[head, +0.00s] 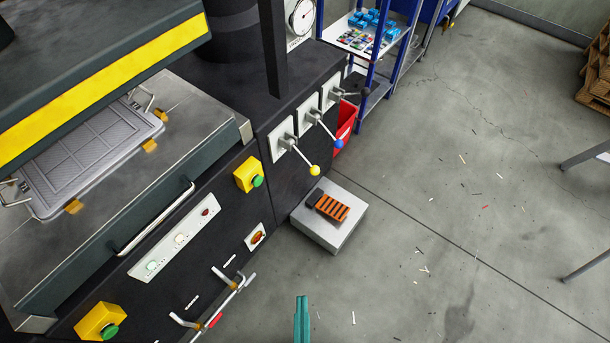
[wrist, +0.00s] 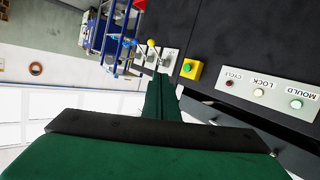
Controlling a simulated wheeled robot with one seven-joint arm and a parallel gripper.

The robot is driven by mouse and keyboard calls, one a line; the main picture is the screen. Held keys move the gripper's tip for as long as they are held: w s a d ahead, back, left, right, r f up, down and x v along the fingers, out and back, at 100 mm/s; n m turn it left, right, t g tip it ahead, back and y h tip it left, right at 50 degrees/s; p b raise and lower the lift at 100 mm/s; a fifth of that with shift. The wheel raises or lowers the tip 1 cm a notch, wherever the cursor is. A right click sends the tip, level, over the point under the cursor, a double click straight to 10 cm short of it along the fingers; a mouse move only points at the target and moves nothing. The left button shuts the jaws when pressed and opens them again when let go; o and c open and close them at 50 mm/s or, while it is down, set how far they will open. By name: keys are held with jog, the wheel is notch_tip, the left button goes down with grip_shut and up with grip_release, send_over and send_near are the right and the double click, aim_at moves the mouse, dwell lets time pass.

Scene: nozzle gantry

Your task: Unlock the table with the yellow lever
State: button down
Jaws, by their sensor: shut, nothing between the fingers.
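The yellow lever is a metal rod with a yellow ball (head: 314,170) on its end, on a pale plate on the machine's dark front in the head view. It slants down and to the right. In the wrist view its yellow ball (wrist: 151,43) is small, beyond my fingertips. The table (head: 185,115) is the grey metal top holding a grey tray. My green gripper (head: 301,300) shows at the bottom of the head view, below the lever and apart from it. It is shut and empty; the shut fingers also show in the wrist view (wrist: 161,82).
A blue-balled lever (head: 339,143) and a dark-knobbed lever (head: 364,93) stand beside the yellow one. A grey block with an orange-striped pedal (head: 332,207) sits on the floor below. Yellow boxes with green buttons (head: 249,175) project from the front. Floor at right is mostly clear.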

aim_at(304, 157)
jog(key=w+a+f+n+g, duration=0.1)
jog(key=w+a+f+n, duration=0.1)
jog(key=w+f+n, duration=0.55)
jog(key=w+a+f+n, duration=0.2)
jog(key=w+f+n, duration=0.2)
jog(key=w+f, duration=0.5)
jog(key=w+a+r+n+h, duration=0.1)
jog(key=w+n+h, duration=0.1)
jog(key=w, duration=0.8)
jog(key=w+r+n+t+h, duration=0.1)
jog(key=w+n, duration=0.4)
jog(key=w, duration=0.6)
jog(key=shift+a+r+h, duration=0.35)
jog(key=shift+r+h, duration=0.25)
jog(key=shift+r, duration=0.2)
jog(key=x, duration=1)
jog(key=shift+s+d+r, duration=0.4)
jog(key=shift+d+r, duration=0.1)
jog(key=shift+d, duration=0.3)
jog(key=shift+s+d+r, duration=0.45)
jog(key=shift+d+r, duration=0.05)
jog(key=shift+d, duration=0.25)
